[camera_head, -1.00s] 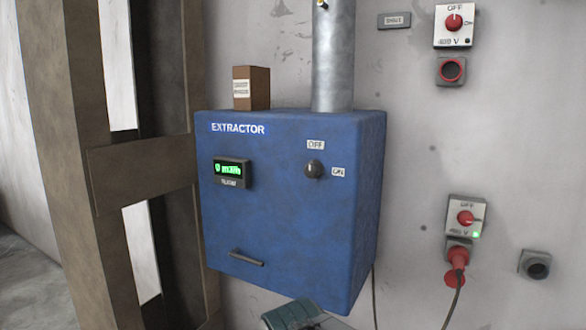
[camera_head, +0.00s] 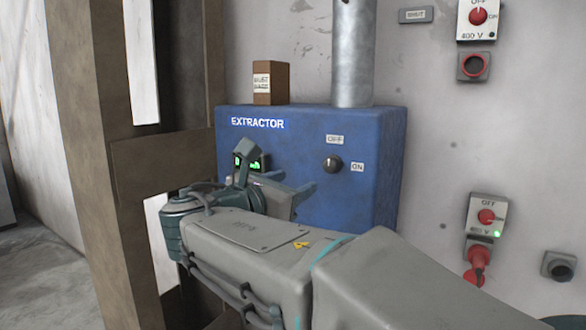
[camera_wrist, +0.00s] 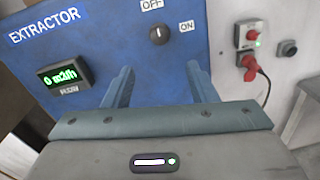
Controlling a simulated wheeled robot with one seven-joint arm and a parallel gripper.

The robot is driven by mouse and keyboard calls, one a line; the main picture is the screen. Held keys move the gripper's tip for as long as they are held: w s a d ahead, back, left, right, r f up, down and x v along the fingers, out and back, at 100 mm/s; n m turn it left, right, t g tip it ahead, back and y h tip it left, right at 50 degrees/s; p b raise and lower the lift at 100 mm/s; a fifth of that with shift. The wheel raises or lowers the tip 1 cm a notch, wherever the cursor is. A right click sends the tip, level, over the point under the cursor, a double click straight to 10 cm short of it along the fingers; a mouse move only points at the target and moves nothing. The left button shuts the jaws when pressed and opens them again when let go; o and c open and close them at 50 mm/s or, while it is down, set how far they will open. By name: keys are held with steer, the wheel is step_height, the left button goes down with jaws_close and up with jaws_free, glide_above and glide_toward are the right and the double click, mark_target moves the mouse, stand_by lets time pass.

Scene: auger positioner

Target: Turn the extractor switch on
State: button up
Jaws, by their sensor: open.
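The blue extractor box (camera_head: 370,190) is fixed to the wall, with a round dark switch knob (camera_head: 332,163) on its front. An OFF label (camera_head: 335,140) sits above the knob and an ON label (camera_head: 357,167) to its right. In the wrist view, the knob (camera_wrist: 159,35) has a pale mark that looks to point upward toward OFF. My gripper (camera_head: 278,176) is in front of the box, left of and below the knob in the head view. In the wrist view, the open, empty fingers (camera_wrist: 160,82) stand below the knob, apart from it.
A green-lit display (camera_wrist: 63,77) is on the box's left side. A metal duct (camera_head: 353,55) and a brown block (camera_head: 270,83) are on top. Red-knobbed wall switches (camera_head: 486,217) and a red plug (camera_head: 477,262) are to the right. A brown post (camera_head: 90,150) stands left.

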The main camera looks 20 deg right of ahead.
mark_target(329, 166)
steer(key=p+x, duration=0.2)
steer(key=x, duration=1.1)
steer(key=shift+w+d, duration=0.2)
steer(key=shift+d, duration=0.1)
